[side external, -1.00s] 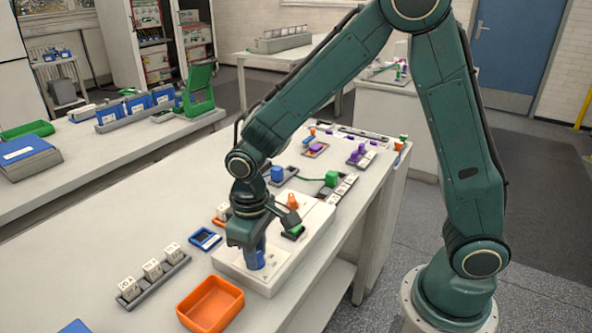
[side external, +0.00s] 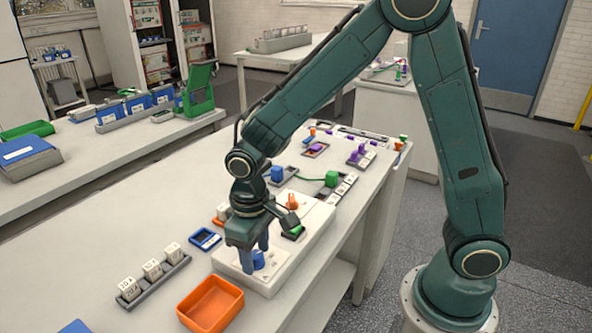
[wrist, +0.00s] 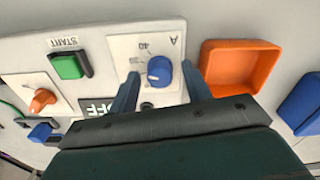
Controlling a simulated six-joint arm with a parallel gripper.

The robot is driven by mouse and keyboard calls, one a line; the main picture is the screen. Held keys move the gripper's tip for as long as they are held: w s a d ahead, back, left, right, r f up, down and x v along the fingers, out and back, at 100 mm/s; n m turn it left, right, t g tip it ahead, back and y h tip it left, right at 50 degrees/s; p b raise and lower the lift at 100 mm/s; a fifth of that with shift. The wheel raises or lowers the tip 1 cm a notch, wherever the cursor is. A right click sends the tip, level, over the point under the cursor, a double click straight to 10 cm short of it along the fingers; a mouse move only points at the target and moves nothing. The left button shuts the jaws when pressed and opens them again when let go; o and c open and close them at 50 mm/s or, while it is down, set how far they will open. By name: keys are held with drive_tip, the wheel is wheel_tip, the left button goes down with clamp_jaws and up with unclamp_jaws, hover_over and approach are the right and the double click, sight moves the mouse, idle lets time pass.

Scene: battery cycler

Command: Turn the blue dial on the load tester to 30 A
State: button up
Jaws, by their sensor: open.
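The blue dial (wrist: 160,70) sits on a white plate marked "A" and "40" on the load tester (side external: 279,278). In the side external view the dial (side external: 258,259) is just below my gripper (side external: 256,266). My gripper's two blue fingers stand apart on either side of the dial in the wrist view (wrist: 160,88), with gaps between fingers and dial. The gripper is open and empty. The dial's pointer direction is not clear, and part of its scale is hidden by the gripper.
An orange tray (side external: 211,304) stands beside the tester. The tester also carries an orange knob (wrist: 42,100), a green START button (wrist: 69,66) and a display (wrist: 97,107) reading "OFF". A rack of white labelled blocks (side external: 153,280) lies to the left.

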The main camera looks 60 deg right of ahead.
sight(257, 254)
drive_tip(key=shift+r, duration=0.1)
wheel_tip(257, 254, up, 14)
idle(0.7)
drive_tip(key=s+d+r+m+t, duration=0.1)
drive_tip(key=s+d+r+t, duration=0.1)
drive_tip(key=s+d, duration=0.3)
drive_tip(key=s+d+r+m+t, duration=0.1)
drive_tip(key=s+d, duration=0.5)
drive_tip(key=s, duration=0.6)
drive_tip(key=r+t, duration=0.1)
drive_tip(key=t, duration=0.1)
drive_tip(key=shift+r+t, duration=0.15)
drive_tip(key=shift+t, duration=0.15)
drive_tip(key=shift+d, duration=0.1)
idle(0.7)
